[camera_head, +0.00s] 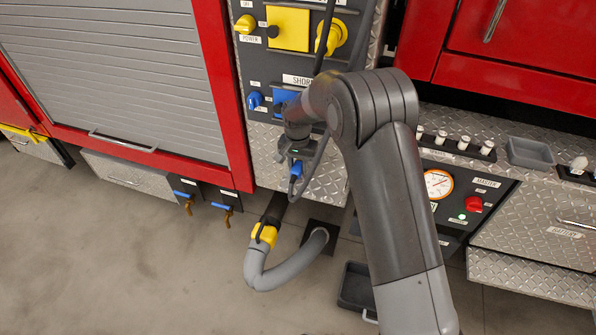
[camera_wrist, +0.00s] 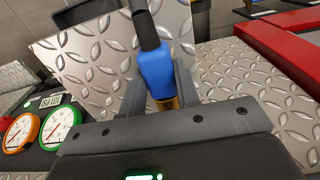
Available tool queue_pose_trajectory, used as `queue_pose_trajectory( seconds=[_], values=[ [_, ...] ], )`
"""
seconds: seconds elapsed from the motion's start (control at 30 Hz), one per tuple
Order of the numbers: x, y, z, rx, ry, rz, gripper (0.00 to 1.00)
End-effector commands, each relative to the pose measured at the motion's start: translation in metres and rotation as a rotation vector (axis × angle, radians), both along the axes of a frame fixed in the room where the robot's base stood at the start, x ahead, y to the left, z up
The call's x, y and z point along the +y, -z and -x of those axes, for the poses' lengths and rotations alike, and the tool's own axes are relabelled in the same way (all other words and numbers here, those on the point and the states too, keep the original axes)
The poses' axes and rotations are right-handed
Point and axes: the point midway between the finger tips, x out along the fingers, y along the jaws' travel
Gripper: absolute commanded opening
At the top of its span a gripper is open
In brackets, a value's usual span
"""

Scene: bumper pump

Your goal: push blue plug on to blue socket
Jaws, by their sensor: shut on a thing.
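My gripper (camera_head: 297,160) is in front of the tread-plate panel, below the blue socket (camera_head: 280,97). It is shut on the blue plug (camera_head: 296,170). In the wrist view the blue plug (camera_wrist: 156,72) sits between the two dark fingers (camera_wrist: 160,92). A black cable leaves its upper end and a brass-coloured tip shows at its lower end. The plug is apart from the socket. My arm hides part of the blue socket plate, and the socket does not show clearly in the wrist view.
A blue knob (camera_head: 254,100) is left of the socket; a yellow socket plate (camera_head: 288,28) and yellow plug (camera_head: 331,37) are above. A grey hose (camera_head: 285,274) with a yellow coupling (camera_head: 264,234) is below. A gauge panel (camera_head: 455,195) lies right. The floor at left is clear.

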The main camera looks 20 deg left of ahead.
Motion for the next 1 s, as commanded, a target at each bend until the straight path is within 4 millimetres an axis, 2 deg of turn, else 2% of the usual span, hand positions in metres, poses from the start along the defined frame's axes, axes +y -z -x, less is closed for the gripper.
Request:
queue_pose_trajectory(
  seconds=[0.7,1.0],
  values=[
    [0.0,-0.043,0.0,-0.002,0.0,-0.001,0.09],
    [0.0,-0.048,0.0,-0.001,0.0,-0.001,0.09]
  ],
)
